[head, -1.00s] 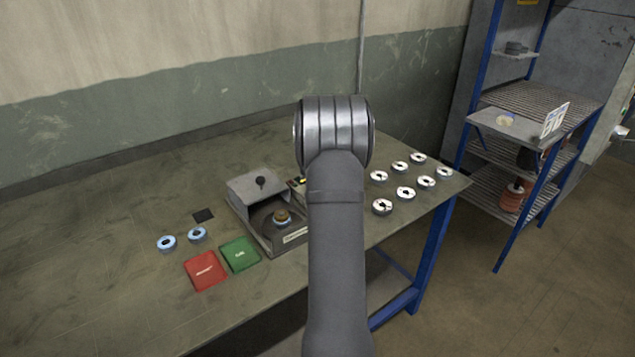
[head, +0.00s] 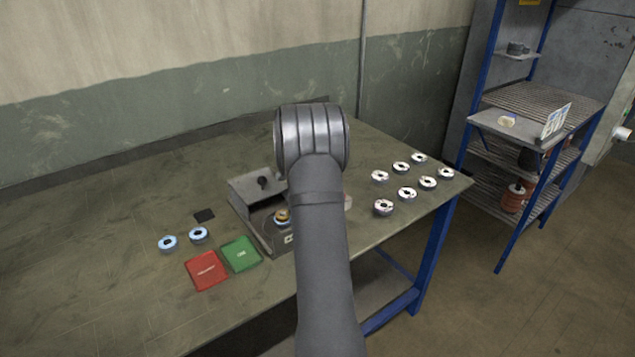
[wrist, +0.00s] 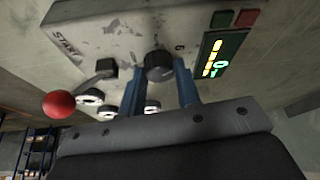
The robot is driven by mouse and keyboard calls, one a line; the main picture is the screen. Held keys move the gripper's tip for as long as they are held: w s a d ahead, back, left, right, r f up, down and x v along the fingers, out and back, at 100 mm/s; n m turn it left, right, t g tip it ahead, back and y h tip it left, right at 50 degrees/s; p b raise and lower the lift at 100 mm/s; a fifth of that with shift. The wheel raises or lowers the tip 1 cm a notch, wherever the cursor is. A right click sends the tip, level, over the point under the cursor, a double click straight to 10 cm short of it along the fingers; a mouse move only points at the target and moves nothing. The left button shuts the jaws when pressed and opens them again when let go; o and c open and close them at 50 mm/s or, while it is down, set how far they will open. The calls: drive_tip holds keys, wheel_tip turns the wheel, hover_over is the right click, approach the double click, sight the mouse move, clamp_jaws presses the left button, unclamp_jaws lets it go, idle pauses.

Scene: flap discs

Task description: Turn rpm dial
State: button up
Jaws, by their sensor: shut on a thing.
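The dial (wrist: 159,66) is a dark round knob on a worn grey control panel (wrist: 115,38), seen in the wrist view. My gripper (wrist: 159,78) has its two blue fingers on either side of the dial and is shut on it. A lit display (wrist: 217,58) with yellow and green marks is just right of the dial. The word START shows at the panel's left. In the head view my arm hides the gripper, the dial and the display. Part of the grey machine (head: 250,187) shows left of my arm.
A lever with a red ball (wrist: 59,104) stands out left of the fingers. Several flap discs (head: 384,208) lie at the table's right end. Two blue-ringed discs (head: 168,243), a red pad (head: 206,270) and a green pad (head: 241,254) lie at the left.

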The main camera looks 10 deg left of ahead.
drive_tip(key=m+g, duration=0.1)
drive_tip(key=m, duration=0.2)
drive_tip(key=m+g+h, duration=0.1)
drive_tip(key=m, duration=0.2)
drive_tip(key=shift+w+a+h, duration=0.1)
drive_tip(key=shift+w+h, duration=0.1)
drive_tip(key=shift+h, duration=0.1)
drive_tip(key=m+g, duration=0.1)
drive_tip(key=m, duration=0.2)
drive_tip(key=m+g, duration=0.1)
drive_tip(key=m, duration=0.2)
drive_tip(key=shift+w, duration=0.1)
drive_tip(key=shift+m, duration=0.3)
drive_tip(key=o, duration=1)
drive_tip(key=shift+c, duration=0.2)
drive_tip(key=v, duration=1.2)
drive_tip(key=shift+w, duration=0.2)
drive_tip(key=shift+a+f, duration=0.1)
drive_tip(key=shift+a, duration=0.05)
